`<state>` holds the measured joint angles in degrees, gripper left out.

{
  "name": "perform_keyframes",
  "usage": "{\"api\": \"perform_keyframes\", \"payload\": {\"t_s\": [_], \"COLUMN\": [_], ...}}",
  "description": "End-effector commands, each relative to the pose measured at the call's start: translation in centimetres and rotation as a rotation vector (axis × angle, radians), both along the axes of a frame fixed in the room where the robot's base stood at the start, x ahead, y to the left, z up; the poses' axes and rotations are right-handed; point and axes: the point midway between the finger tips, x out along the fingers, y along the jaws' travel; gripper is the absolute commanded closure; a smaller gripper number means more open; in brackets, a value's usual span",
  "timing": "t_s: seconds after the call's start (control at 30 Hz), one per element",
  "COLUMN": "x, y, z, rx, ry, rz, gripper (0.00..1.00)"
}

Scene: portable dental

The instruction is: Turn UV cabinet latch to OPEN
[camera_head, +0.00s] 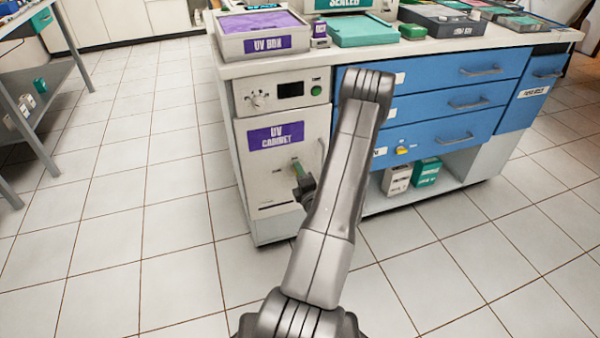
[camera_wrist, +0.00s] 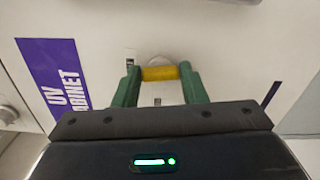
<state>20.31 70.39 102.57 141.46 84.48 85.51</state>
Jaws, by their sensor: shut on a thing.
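The UV cabinet (camera_head: 255,185) is a white door with a purple label, at the left end of the counter unit. In the wrist view its latch (camera_wrist: 160,73) is a yellow bar on a round pale mount. My gripper (camera_wrist: 160,78) has its green fingers at the two ends of the yellow bar, shut on it. In the head view my gripper (camera_head: 298,169) is at the right part of the door, below the label, and the latch cannot be made out there. Small dark marks lie beside the latch; their words are too small to read.
A control panel with a knob (camera_head: 257,99) and green button sits above the door. Blue drawers (camera_head: 440,105) and a shelf with small boxes (camera_head: 397,179) are to the right. Another yellow latch (camera_head: 402,150) is on the lowest drawer. Tiled floor (camera_head: 120,220) is clear at left.

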Motion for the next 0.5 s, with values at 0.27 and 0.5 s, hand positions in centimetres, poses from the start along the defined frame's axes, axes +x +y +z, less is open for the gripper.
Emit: {"api": "perform_keyframes", "payload": {"t_s": [0.27, 0.5], "x": [0.01, 0.01], "y": [-0.04, -0.04], "z": [-0.01, -0.08], "rx": [0.121, 0.159], "ry": [0.039, 0.052], "rz": [-0.001, -0.001], "gripper": [0.85, 0.85]}}
